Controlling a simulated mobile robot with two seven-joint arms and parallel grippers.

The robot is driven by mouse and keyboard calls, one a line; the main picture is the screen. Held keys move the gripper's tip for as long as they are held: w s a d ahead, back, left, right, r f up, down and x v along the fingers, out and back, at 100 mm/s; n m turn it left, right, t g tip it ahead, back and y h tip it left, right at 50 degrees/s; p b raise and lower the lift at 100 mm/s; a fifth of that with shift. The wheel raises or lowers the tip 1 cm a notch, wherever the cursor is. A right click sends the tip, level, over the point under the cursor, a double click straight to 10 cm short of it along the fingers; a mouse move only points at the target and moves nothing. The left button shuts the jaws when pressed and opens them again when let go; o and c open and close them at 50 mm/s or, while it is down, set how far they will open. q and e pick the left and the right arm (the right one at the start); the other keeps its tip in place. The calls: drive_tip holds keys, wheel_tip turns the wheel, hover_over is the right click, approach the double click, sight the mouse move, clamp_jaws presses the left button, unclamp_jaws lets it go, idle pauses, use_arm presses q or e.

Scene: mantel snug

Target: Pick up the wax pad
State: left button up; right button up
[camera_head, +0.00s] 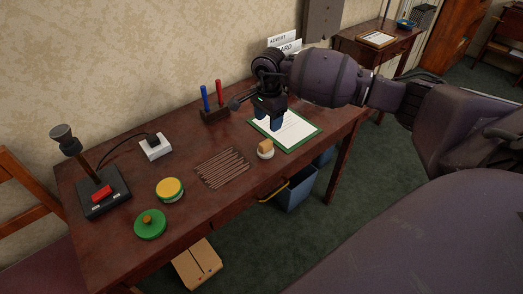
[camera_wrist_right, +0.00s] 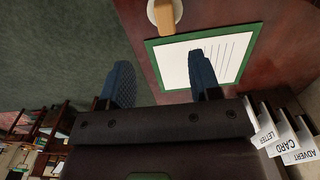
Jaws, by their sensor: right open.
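A small tan block (camera_head: 265,146) sits on a round white dish (camera_head: 265,155) on the desk. It also shows at the top of the right wrist view (camera_wrist_right: 163,15). A round tin with a yellow top (camera_head: 170,187) stands further left. I cannot tell for sure which of these is the wax pad. My right gripper (camera_head: 270,122) is open and empty, above the green-edged board with white paper (camera_head: 300,136), behind and close to the tan block. In the right wrist view its blue fingers (camera_wrist_right: 160,78) are wide apart. My left gripper is not in view.
Brown sticks (camera_head: 222,168) lie mid-desk. A holder with blue and red sticks (camera_head: 214,114) stands behind. A green lid (camera_head: 150,224), a black device with a red button (camera_head: 103,192) and a white socket box (camera_head: 155,147) are at left. Labelled cards (camera_wrist_right: 285,140) stand near my right gripper.

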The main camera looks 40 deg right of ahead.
sight(266, 142)
drive_tip(key=shift+a+f, duration=0.1)
drive_tip(key=shift+f, duration=0.4)
wheel_tip(266, 142, down, 4)
drive_tip(key=shift+f+b, duration=0.2)
drive_tip(key=shift+b, duration=0.15)
drive_tip(key=shift+w+f, duration=0.1)
drive_tip(key=shift+f, duration=0.25)
drive_tip(key=f, duration=0.4)
drive_tip(key=shift+w+f+b, duration=0.25)
drive_tip(key=shift+f+b, duration=0.1)
drive_tip(key=shift+b, duration=0.05)
drive_tip(key=shift+c, duration=0.4)
drive_tip(key=c, duration=0.9)
drive_tip(key=shift+r, duration=0.15)
